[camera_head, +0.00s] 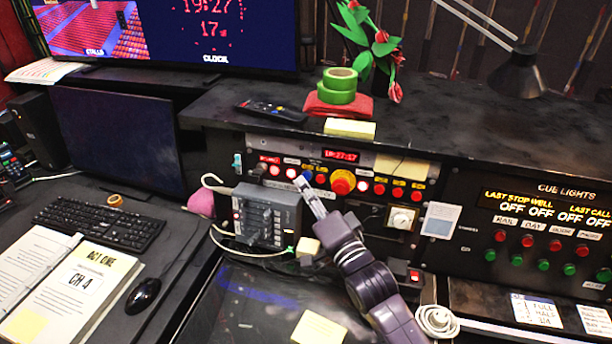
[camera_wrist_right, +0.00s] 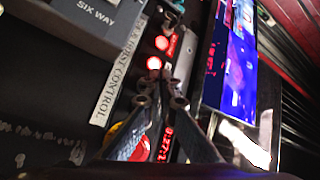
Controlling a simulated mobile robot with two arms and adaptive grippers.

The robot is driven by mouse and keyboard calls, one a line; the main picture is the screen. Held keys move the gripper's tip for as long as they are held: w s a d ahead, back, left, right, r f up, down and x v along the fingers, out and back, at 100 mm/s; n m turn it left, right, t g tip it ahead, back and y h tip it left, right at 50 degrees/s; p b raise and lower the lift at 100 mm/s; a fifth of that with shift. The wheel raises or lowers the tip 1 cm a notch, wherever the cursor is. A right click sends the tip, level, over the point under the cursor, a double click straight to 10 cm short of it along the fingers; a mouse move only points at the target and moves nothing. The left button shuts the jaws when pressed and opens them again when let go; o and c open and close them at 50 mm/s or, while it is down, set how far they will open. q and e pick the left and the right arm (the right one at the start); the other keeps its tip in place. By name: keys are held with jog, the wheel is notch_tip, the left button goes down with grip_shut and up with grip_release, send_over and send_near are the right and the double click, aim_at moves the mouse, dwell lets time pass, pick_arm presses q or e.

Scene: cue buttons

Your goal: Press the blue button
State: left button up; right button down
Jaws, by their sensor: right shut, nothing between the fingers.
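The blue button (camera_head: 308,174) is a small round button on the black control panel. It sits in a row between lit red-white lights on its left and a red button and a large yellow-ringed red button (camera_head: 342,182) on its right. My right gripper (camera_head: 302,183) reaches up from the lower right, its tip just in front of the blue button and partly covering it. I cannot tell whether they touch. The right wrist view shows the gripper (camera_wrist_right: 163,98) shut and empty, pointing at the panel. The blue button cannot be made out there. My left gripper is not in view.
A grey control box (camera_head: 266,216) stands left of my right gripper. Several red buttons (camera_head: 398,193) continue to the right. A shelf above holds green tape rolls (camera_head: 339,86), a remote (camera_head: 271,110) and a plant. A cue lights panel (camera_head: 545,215) is at the right.

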jog(key=s+p, duration=0.1)
jog(key=s+a, duration=0.1)
jog(key=s, duration=0.1)
jog(key=s+p, duration=0.1)
jog(key=shift+s+a+r+p, duration=0.25)
jog(key=shift+s+r+p, duration=0.05)
jog(key=shift+s+r, duration=0.1)
dwell(0.7)
